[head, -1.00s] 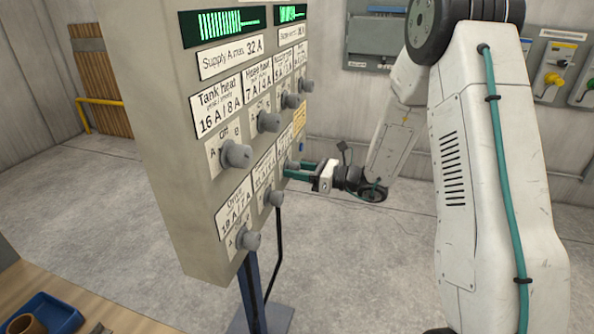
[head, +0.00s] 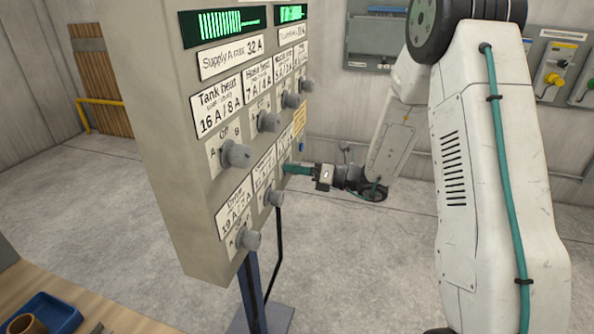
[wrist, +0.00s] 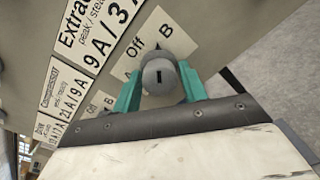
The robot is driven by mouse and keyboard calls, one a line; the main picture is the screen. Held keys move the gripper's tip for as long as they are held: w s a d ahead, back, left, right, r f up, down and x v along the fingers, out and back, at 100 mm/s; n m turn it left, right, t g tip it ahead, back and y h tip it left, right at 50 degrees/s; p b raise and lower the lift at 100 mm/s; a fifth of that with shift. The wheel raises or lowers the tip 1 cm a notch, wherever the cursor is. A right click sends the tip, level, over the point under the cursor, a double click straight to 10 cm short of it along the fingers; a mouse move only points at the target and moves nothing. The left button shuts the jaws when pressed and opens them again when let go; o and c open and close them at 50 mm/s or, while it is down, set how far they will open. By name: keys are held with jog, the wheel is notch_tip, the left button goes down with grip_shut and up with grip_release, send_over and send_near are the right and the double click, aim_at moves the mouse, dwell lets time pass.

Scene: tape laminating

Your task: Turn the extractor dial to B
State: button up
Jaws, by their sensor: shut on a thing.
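The extractor dial (wrist: 158,74) is a grey round knob with a dark slot on its face, under the label "Extra... 9 A / 3" (wrist: 95,35). I cannot tell which mark the knob points to. My gripper (wrist: 160,88) has its teal fingers shut on the knob, one on each side.
The panel (head: 175,130) carries several other grey knobs, including the tank heat dial (head: 236,154) and the drive dial (head: 248,240). A dark stand (head: 254,295) holds it up. A blue tray (head: 50,318) lies on the wooden table at lower left.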

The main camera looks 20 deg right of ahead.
jog(key=shift+d, duration=0.1)
jog(key=o, duration=0.8)
jog(key=v, duration=0.7)
jog(key=shift+s+d, duration=0.2)
jog(key=shift+d, duration=0.1)
